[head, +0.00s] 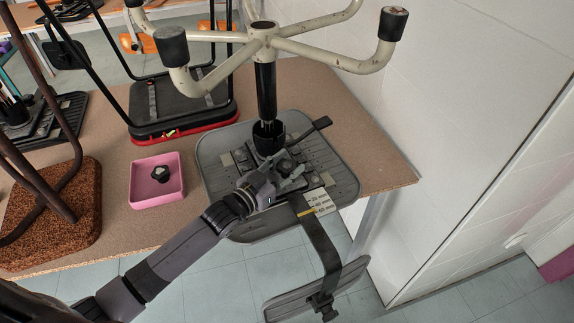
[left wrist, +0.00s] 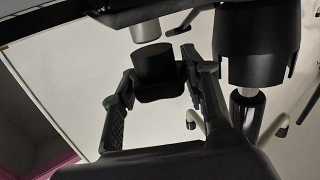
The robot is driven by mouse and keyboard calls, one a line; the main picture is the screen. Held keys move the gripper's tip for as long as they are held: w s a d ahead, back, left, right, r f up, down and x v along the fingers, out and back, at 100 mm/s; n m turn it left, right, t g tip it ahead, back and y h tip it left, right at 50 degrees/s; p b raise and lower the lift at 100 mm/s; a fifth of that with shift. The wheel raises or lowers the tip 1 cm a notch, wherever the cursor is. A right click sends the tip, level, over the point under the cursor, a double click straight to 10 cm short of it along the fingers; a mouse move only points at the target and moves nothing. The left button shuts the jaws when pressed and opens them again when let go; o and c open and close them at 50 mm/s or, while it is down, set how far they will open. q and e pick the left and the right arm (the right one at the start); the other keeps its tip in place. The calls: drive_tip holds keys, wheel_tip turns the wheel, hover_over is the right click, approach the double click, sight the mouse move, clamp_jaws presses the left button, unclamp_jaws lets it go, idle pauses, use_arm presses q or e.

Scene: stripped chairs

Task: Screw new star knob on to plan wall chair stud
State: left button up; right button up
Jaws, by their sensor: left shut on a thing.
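An upturned chair lies on the table with its grey seat (head: 225,160) down and its black column and pale legs up. My left gripper (head: 287,170) is at the plate and mechanism under the seat, beside the column. In the left wrist view my left gripper (left wrist: 160,82) is shut on a black knob (left wrist: 156,68), held between both fingers. A pale metal cylinder (left wrist: 146,26) shows just beyond the knob; I cannot tell whether it is the stud or whether they touch. Another black star knob (head: 160,173) lies in a pink tray (head: 142,201). My right gripper is not in view.
The chair's legs (head: 330,60) spread above the work area, and its column (head: 266,90) stands close to my gripper. A bent black bar (head: 325,245) carries the backrest (head: 290,303) past the table's front edge. Other upturned chairs stand left. A white wall (head: 480,130) is at right.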

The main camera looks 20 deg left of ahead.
use_arm(q)
drive_tip(key=shift+f, duration=0.2)
idle(0.4)
drive_tip(key=shift+f, duration=0.15)
drive_tip(key=shift+r+p, duration=0.3)
drive_tip(key=shift+r, duration=0.1)
drive_tip(key=shift+s+d, duration=0.1)
